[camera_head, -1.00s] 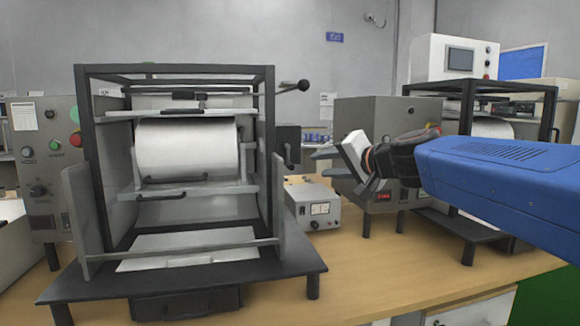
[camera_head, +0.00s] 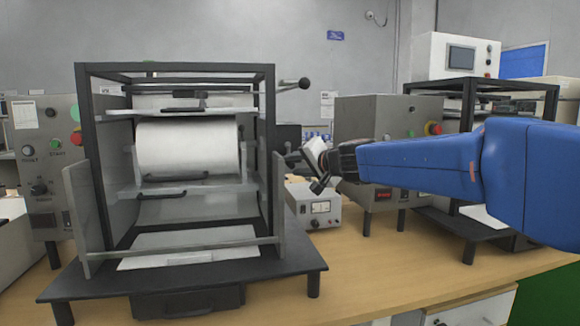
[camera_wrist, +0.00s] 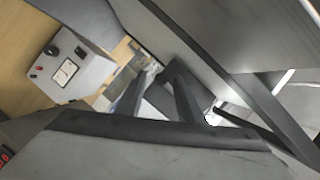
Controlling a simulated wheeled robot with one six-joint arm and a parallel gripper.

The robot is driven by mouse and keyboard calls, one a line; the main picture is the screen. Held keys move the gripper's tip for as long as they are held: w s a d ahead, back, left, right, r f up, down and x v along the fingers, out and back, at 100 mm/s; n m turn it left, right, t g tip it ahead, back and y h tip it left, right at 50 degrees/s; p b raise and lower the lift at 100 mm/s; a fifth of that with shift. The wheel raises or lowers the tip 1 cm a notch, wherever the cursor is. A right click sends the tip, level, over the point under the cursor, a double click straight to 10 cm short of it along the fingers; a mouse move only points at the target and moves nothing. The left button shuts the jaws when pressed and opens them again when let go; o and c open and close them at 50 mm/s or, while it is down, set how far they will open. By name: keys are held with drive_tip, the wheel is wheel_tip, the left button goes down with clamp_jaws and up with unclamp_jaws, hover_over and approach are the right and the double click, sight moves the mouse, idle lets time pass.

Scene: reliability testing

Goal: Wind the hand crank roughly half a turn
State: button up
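A dark box (camera_head: 289,136) is mounted on the right side of the black-framed roller machine (camera_head: 270,110). Just before, a thin dark crank arm hung from it; now my gripper largely covers that spot. My gripper (camera_head: 292,158) reaches in from the right, its fingertips at the lower part of the box. In the wrist view my two fingers (camera_wrist: 158,100) stand apart, with the dark box (camera_wrist: 205,90) close beyond them. I cannot tell whether they touch the crank handle, and no grip on it shows.
A rod with a black ball knob (camera_head: 303,83) sticks out at the machine's upper right. A small white meter box (camera_head: 316,206) stands on the wooden bench (camera_head: 370,255) below my gripper. A grey control cabinet (camera_head: 375,120) stands behind my arm.

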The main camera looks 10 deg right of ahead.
sight(288, 165)
drive_tip(key=shift+x, duration=1.6)
drive_tip(key=shift+c, duration=0.3)
clamp_jaws()
drive_tip(key=shift+a, duration=0.1)
drive_tip(key=shift+a+m+t+y, duration=0.3)
drive_tip(key=shift+a+m+y, duration=0.15)
drive_tip(key=shift+m, duration=0.55)
drive_tip(key=shift+a+r+m+t+y, duration=0.15)
drive_tip(key=shift+a+m, duration=0.15)
drive_tip(key=shift+m, duration=0.2)
drive_tip(key=shift+a+r+m+t+y, duration=0.15)
drive_tip(key=shift+a+m, duration=0.15)
drive_tip(key=shift+m, duration=0.2)
